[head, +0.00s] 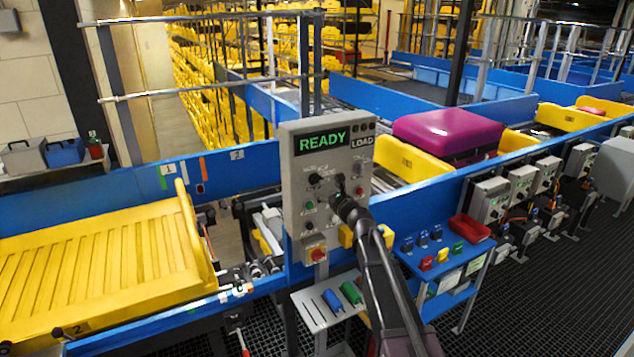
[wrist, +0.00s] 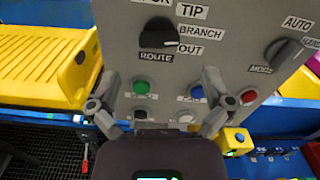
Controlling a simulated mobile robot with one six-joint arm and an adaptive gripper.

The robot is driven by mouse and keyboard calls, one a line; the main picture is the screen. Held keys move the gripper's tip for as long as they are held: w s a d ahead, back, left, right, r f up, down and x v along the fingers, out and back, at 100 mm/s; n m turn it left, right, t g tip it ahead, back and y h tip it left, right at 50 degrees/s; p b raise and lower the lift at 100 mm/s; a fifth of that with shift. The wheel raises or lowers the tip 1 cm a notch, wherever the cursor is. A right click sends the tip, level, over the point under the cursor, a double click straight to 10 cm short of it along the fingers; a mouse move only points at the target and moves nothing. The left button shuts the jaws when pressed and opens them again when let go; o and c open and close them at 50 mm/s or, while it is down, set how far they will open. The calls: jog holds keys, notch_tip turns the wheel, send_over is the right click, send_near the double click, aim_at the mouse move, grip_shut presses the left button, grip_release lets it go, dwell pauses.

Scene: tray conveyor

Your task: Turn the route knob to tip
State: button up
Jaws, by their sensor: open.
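The route knob (wrist: 158,33) is a black dial on the grey control panel (head: 301,220), above the ROUTE label (wrist: 156,56). Its white pointer mark faces right, around the BRANCH (wrist: 201,33) and OUT (wrist: 188,50) labels; I cannot tell exactly which. The TIP label (wrist: 192,11) is up and right of the knob. In the head view the knob (head: 316,178) shows small and dark. My gripper (wrist: 160,76) is open and empty in front of the panel, its fingers spread below the knob and apart from it. It also shows before the panel in the head view (head: 346,196).
The mode knob (wrist: 281,50) is to the right. The panel display (head: 322,142) reads READY. A yellow tray (head: 100,265) and magenta case (head: 447,132) flank the panel.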

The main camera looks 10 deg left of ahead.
aim_at(318, 182)
jog(key=shift+x, duration=3.55)
jog(key=c, duration=1.1)
